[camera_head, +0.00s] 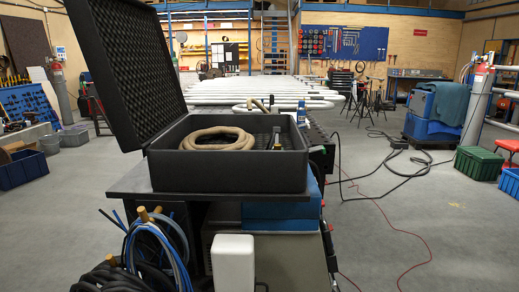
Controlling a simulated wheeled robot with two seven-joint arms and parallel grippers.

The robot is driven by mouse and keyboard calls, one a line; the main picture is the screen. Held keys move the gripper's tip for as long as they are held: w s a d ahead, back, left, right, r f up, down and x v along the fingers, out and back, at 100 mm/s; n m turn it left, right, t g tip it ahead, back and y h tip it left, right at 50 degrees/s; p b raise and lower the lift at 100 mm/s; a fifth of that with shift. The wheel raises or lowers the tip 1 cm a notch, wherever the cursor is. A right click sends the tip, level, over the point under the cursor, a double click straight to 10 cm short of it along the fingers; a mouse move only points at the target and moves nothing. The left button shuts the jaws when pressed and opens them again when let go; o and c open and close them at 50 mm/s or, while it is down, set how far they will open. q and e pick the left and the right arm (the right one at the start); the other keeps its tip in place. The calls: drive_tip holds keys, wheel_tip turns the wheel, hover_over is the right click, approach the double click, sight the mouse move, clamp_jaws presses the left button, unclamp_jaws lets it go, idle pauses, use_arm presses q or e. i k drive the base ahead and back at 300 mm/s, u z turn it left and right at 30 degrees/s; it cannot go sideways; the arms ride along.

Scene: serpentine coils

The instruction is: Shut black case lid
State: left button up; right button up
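The black case (229,175) sits on a dark board on top of a cart, straight ahead in the head view. Its lid (126,66) stands open, tilted up and back to the left, with egg-crate foam showing on its inside. A coiled tan hose (217,139) lies in the case's left part. A small dark tool (277,138) stands up in the right part. The hinge side is on the left. Neither of my grippers shows in this view.
Blue and black hoses (155,245) hang at the cart's front left, beside a white box (233,263). Long white coil pipes (268,90) stretch behind the case. Cables (395,172) lie on the floor at right. Blue bins (23,169) stand far left.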

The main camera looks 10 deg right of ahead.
sight(122, 44)
drive_tip(key=z, duration=0.15)
drive_tip(key=i, duration=0.95)
drive_tip(key=k, duration=1)
drive_tip(key=u, duration=1.7)
drive_tip(key=i, duration=1.2)
drive_tip(key=z, duration=0.55)
